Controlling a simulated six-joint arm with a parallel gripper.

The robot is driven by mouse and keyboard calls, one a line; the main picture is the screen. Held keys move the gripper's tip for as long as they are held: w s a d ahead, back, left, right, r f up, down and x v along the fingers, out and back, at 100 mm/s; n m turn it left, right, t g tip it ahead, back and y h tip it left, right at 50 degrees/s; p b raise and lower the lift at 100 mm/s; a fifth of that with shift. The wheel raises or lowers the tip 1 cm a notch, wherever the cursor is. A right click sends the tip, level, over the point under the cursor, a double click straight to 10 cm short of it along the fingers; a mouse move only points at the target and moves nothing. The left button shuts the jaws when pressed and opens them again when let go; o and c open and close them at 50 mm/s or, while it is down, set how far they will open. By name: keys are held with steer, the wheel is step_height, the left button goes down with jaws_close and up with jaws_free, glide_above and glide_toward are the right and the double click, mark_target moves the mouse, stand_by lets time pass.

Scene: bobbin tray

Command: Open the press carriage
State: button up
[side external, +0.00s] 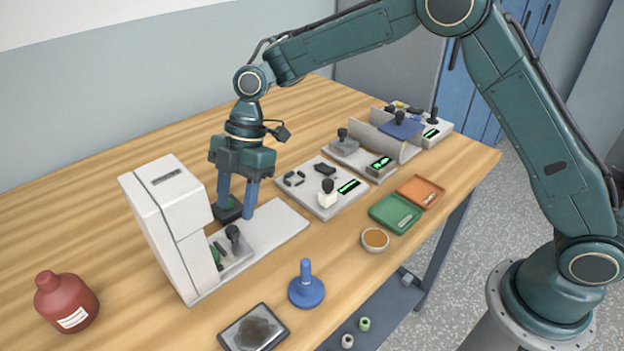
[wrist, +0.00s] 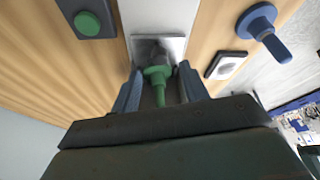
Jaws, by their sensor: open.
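The press is a tall white housing (side external: 172,225) on a long pale base plate (side external: 275,232). The carriage, a small grey plate (side external: 238,258), sits on the base against the housing's mouth, with bare base to its right. A dark upright knob (side external: 232,236) stands on it. A green part (side external: 216,254) shows beside the knob at the mouth, partly hidden by the housing. My gripper (side external: 236,212) is open, pointing down over the base near the knob. In the wrist view the green part (wrist: 157,85) and the carriage (wrist: 172,45) appear between my fingers (wrist: 158,90); I cannot tell the height gap.
A dark box with a green button (wrist: 90,22) sits behind the base. A blue stand (side external: 306,288) and dark tray (side external: 254,330) lie in front. A red bottle (side external: 66,300) is at left. Fixtures (side external: 322,185) and green and orange trays (side external: 396,213) stand to the right.

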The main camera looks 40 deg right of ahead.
mark_target(232, 228)
steer(key=shift+x, duration=2.3)
jaws_close()
